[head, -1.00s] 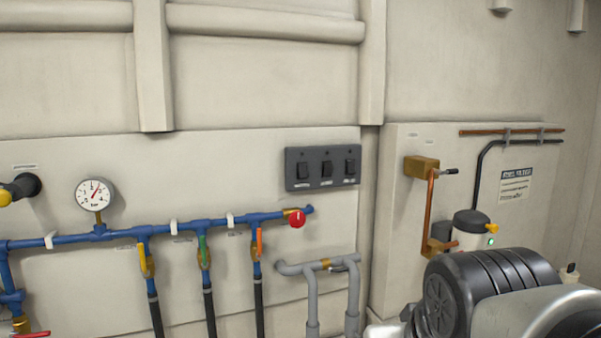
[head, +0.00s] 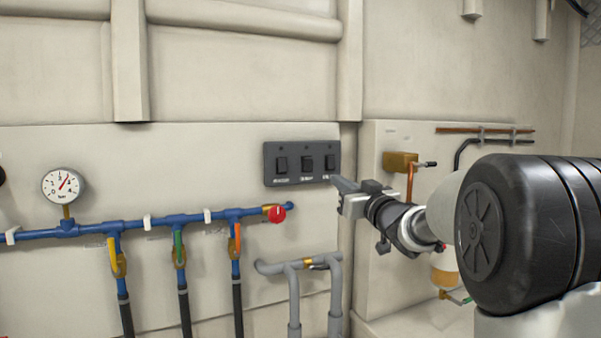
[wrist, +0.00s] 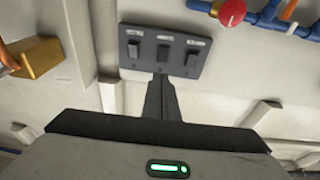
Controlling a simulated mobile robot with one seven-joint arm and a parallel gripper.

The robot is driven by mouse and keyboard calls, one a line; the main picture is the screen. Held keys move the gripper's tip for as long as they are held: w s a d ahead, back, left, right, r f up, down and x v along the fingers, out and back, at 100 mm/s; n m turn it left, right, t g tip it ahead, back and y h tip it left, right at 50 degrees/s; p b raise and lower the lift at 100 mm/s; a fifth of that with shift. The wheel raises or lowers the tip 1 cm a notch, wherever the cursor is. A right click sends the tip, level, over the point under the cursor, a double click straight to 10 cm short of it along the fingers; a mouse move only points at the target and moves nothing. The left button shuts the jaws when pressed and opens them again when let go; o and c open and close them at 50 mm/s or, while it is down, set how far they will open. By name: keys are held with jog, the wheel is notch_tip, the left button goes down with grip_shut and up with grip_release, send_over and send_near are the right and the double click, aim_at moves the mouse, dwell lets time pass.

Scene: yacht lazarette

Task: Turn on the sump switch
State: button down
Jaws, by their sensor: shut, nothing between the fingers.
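A dark grey switch panel (head: 270,180) with three black rocker switches is on the pale wall. They are a left switch (head: 281,165), a middle switch (head: 307,163) and a right switch (head: 330,161). Their labels are too small to read, so I cannot tell which is the sump switch. My gripper (head: 336,181) is shut and empty, its tips by the panel's lower right corner in the head view. The wrist view shows the panel (wrist: 149,69) turned over, with my shut fingertips (wrist: 160,80) at its near edge. Contact cannot be told.
Below the panel run a blue pipe (head: 140,225) with a red knob (head: 277,214) and coloured valve levers. A pressure gauge (head: 63,185) is at left. Grey pipes (head: 290,268) stand below my gripper. A brass block (head: 400,161) with a copper pipe is at right.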

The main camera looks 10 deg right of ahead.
aim_at(309, 161)
jog(key=shift+f, duration=0.1)
jog(key=shift+w+a, duration=0.1)
jog(key=p+x, duration=0.2)
jog(key=x, duration=1.2)
jog(key=shift+a+p, duration=0.1)
jog(key=shift+p, duration=0.3)
